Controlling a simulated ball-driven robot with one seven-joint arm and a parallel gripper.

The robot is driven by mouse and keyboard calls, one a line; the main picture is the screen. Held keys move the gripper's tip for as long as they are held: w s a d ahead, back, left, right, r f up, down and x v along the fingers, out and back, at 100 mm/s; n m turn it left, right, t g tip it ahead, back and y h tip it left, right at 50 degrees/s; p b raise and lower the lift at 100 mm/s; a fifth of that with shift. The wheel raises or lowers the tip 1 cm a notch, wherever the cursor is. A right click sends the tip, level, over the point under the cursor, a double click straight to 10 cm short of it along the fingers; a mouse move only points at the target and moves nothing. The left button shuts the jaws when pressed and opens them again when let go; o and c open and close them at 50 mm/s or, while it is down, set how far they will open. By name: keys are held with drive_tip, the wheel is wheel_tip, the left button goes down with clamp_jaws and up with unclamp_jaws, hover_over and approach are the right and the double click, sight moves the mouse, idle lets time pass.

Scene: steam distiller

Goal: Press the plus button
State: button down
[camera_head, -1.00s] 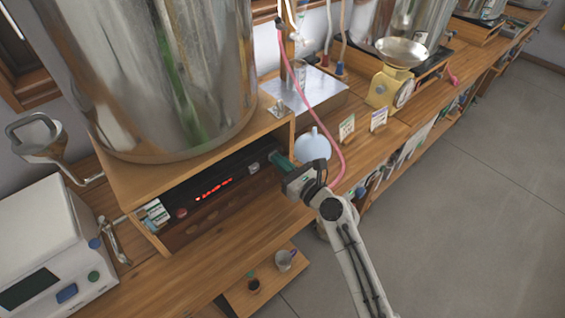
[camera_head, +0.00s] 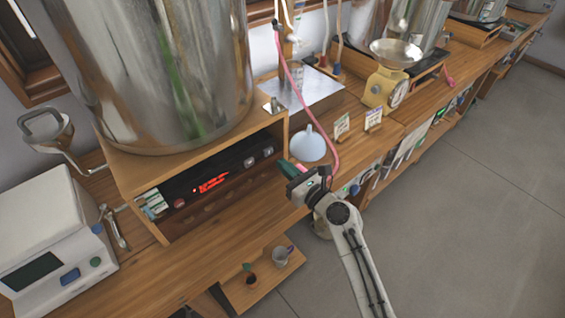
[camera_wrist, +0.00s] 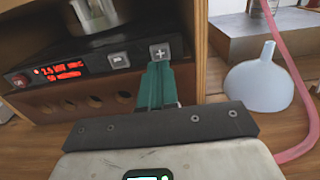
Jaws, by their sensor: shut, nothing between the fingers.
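The plus button (camera_wrist: 160,51) is a grey square with a white plus at the right end of the black control panel (camera_wrist: 135,52). It also shows in the head view (camera_head: 267,151). To its left is a second grey button (camera_wrist: 119,60). My gripper (camera_wrist: 160,68) has green fingers, shut and empty, with the tips just below the plus button in the wrist view. In the head view my gripper (camera_head: 282,164) is in front of the panel's right end, with a small gap to the button. The panel's red display (camera_wrist: 62,72) is lit with two lines.
The panel sits inside a wooden stand (camera_head: 160,190) under a large metal vessel (camera_head: 165,75). A blue funnel (camera_head: 309,147) and a pink hose (camera_head: 322,128) are close on the right. A white scale (camera_head: 45,245) stands at the left.

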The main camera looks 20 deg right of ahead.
drive_tip(key=v, duration=0.9)
drive_tip(key=shift+f, duration=0.15)
drive_tip(key=shift+w, duration=0.1)
idle(0.4)
drive_tip(key=s+a+f+n+g, duration=0.1)
drive_tip(key=s+f+n+g, duration=0.4)
drive_tip(key=n, duration=0.4)
drive_tip(key=s+a+f+n+g, duration=0.2)
drive_tip(key=s+f+n+g, duration=0.15)
drive_tip(key=s+n, duration=0.5)
drive_tip(key=s+d+n+g+h, duration=0.3)
drive_tip(key=s+d+n+g, duration=0.1)
drive_tip(key=s+n, duration=0.3)
drive_tip(key=s+d+n+g+h, duration=0.2)
drive_tip(key=s+d+n+g, duration=0.1)
drive_tip(key=s+n, duration=0.4)
drive_tip(key=shift+s+d+f+g+h, duration=0.35)
drive_tip(key=shift+s+d, duration=0.25)
drive_tip(key=shift+s, duration=0.6)
drive_tip(key=shift+n, duration=0.25)
